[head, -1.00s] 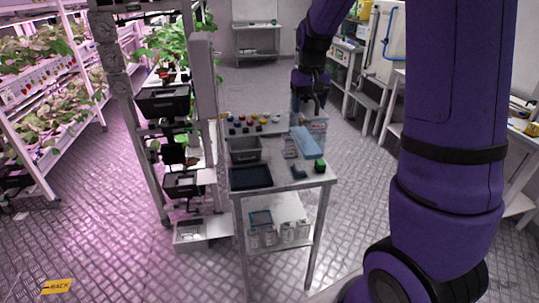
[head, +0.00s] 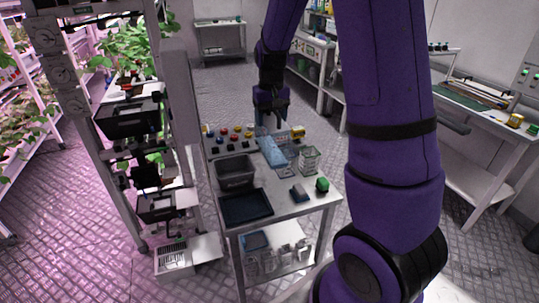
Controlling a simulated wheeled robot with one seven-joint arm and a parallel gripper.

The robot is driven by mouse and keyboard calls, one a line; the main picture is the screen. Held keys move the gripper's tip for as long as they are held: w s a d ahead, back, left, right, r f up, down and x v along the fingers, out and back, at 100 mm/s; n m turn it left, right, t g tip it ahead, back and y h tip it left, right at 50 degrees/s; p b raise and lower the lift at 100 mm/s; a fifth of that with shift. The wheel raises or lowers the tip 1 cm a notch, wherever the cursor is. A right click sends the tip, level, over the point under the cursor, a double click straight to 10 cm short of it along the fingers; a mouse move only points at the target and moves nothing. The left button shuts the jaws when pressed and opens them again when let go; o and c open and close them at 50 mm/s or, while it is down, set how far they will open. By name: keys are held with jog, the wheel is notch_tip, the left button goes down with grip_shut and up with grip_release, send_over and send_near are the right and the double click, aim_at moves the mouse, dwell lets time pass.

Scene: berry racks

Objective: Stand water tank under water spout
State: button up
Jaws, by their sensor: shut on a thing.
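My gripper (head: 271,101) points down at the far side of the steel cart. It is shut on a pale, see-through bluish tank (head: 268,124), which hangs just below the fingers. The tank is small and faint in the head view, and its lower part overlaps the cart's far end. I cannot tell whether it touches the cart top. I cannot make out a water spout in the current view.
The cart top (head: 290,205) carries a grey bin (head: 236,172), a dark tray (head: 246,207), a light blue box (head: 272,152), a clear container (head: 310,160) and a green item (head: 322,185). Plant racks stand left. A bench (head: 480,110) stands right. Floor behind the cart is clear.

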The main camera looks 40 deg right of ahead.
notch_tip(320, 180, down, 12)
jog(key=shift+r, duration=0.1)
dwell(0.5)
jog(key=o, duration=0.9)
jog(key=shift+f, duration=0.2)
jog(key=o, duration=0.5)
jog(key=shift+r, duration=0.1)
